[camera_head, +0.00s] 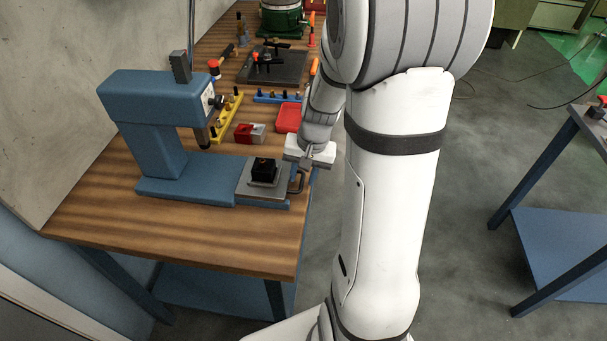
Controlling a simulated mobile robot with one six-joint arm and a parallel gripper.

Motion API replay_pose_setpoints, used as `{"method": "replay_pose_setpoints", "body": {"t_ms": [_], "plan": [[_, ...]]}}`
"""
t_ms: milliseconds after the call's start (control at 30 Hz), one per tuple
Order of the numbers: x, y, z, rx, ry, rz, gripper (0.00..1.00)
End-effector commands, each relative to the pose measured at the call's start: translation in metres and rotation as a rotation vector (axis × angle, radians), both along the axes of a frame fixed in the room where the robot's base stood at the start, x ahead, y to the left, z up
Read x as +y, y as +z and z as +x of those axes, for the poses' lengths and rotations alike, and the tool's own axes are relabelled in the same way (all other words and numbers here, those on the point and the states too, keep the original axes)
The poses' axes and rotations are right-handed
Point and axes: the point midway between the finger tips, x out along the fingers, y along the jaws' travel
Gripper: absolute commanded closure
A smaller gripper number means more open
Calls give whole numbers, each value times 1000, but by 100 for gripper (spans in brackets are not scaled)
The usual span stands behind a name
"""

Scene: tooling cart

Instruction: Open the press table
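A blue press (160,125) stands on the wooden bench at the left. Its grey sliding table (246,186) sits at the right end of the blue base and carries a dark block (264,171). A dark handle (299,182) sticks out from the table's right edge. My gripper (304,166) is at the handle, close to or touching it. The fingers are small and partly lost against the handle, so I cannot tell whether they are closed on it.
The wooden bench (170,237) is bare in front of the press. Behind my gripper lie a red tray (288,118), a red and grey block (250,133) and a yellow tool rack (227,120). A second blue table (560,215) stands at the right, with open floor between.

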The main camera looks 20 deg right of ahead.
Motion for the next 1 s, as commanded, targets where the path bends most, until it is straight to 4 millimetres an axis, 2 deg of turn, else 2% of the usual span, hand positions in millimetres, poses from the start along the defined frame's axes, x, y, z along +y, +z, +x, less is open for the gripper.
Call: {"method": "replay_pose_setpoints", "body": {"t_ms": [300, 433, 600, 1000], "plan": [[-8, 51, -5, -5, -2, -2, 68], [-11, 66, -7, -4, -2, -1, 68], [-11, 73, -8, -2, 0, -1, 68], [-11, 73, -8, -1, 1, -1, 68]]}}
